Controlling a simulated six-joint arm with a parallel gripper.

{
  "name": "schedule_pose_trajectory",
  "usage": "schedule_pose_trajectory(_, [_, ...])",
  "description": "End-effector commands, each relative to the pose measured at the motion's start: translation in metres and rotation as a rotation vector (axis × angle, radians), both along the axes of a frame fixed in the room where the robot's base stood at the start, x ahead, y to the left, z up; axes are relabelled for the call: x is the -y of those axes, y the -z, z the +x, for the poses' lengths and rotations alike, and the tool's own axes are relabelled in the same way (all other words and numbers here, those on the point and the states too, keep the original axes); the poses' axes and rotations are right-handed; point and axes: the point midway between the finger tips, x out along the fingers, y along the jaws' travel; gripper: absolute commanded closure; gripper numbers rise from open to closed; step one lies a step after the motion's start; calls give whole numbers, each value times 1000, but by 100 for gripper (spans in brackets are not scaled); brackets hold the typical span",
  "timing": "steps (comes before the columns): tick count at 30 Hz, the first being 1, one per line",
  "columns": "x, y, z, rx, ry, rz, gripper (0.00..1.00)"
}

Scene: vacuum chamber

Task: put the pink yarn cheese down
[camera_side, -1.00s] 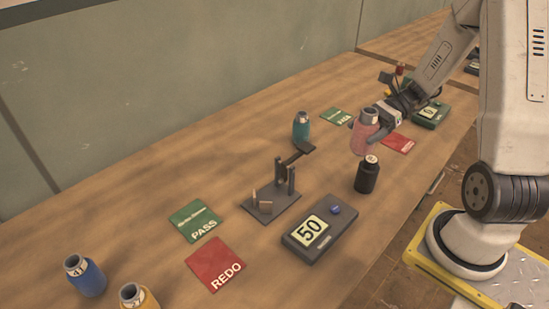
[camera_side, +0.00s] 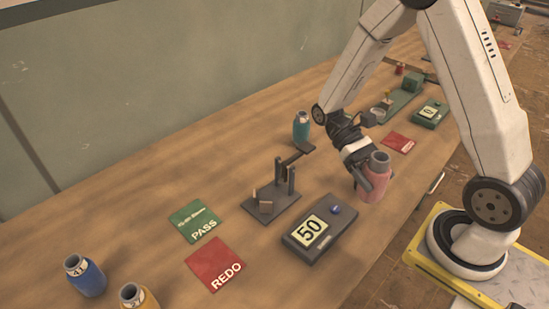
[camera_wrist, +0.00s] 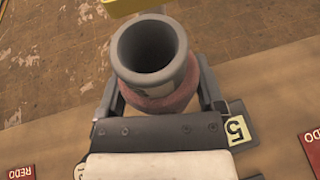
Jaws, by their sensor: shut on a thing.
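The pink yarn cheese (camera_side: 377,189), a pink body with a grey tube top, is upright in my gripper (camera_side: 372,176) in the side view, near the table's front edge. My gripper is shut on it, a finger on either side. The wrist view looks onto the open grey mouth of the pink yarn cheese (camera_wrist: 150,47), with my gripper (camera_wrist: 158,90) around its body. I cannot tell whether its base touches anything. The black yarn cheese seen earlier at about this place is hidden now.
A scale reading 50 (camera_side: 313,232) lies just left, with a dark balance stand (camera_side: 285,190) behind it. A teal cheese (camera_side: 301,126) stands farther back. PASS (camera_side: 195,222) and REDO (camera_side: 215,264) cards, and blue (camera_side: 85,277) and yellow (camera_side: 137,297) cheeses, are at left.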

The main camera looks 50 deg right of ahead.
Motion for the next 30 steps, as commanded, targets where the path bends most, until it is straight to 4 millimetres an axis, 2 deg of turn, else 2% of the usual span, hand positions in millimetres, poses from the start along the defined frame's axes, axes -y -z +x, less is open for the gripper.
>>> schedule_pose_trajectory(7, [1,-3,-1,-1,-412,0,77])
schedule_pose_trajectory(14, [2,-9,10,0,-790,-1,77])
schedule_pose_trajectory(23, [-9,-21,39,2,-1292,-1,77])
schedule_pose_trajectory(30, [-31,-33,67,2,-1669,-2,77])
